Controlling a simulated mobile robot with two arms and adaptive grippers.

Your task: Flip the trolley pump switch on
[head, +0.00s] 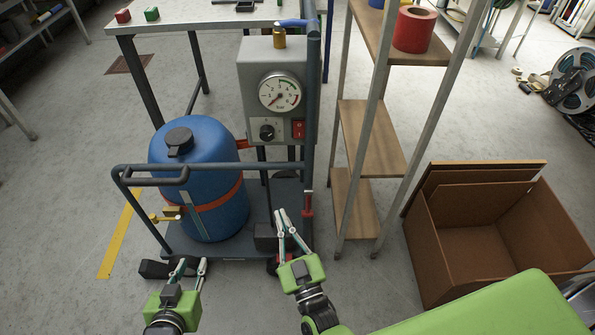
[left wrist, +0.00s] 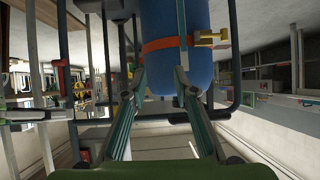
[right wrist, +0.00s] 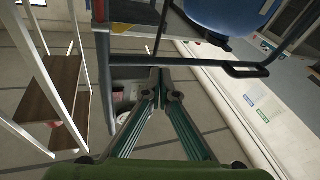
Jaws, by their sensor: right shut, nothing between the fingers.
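The pump trolley has a grey control box (head: 258,75) with a round gauge (head: 280,92), a black knob (head: 266,132) and a red switch (head: 298,129) at its lower right. Which way the switch is set is too small to tell. My right gripper (head: 280,213) is shut and empty, below the box near the trolley's lower right. Its fingertips meet in the right wrist view (right wrist: 162,76). My left gripper (head: 190,262) is open and empty, in front of the blue tank (head: 205,180). Its fingers stand apart in the left wrist view (left wrist: 160,80). Neither wrist view shows the switch.
The trolley's bent handle rail (head: 150,170) crosses before the tank, and a blue-grey post (head: 312,100) rises beside the switch. A wooden shelf rack (head: 368,135) stands to the right. An open brown box (head: 480,205) sits on the floor further right. A table (head: 190,12) is behind.

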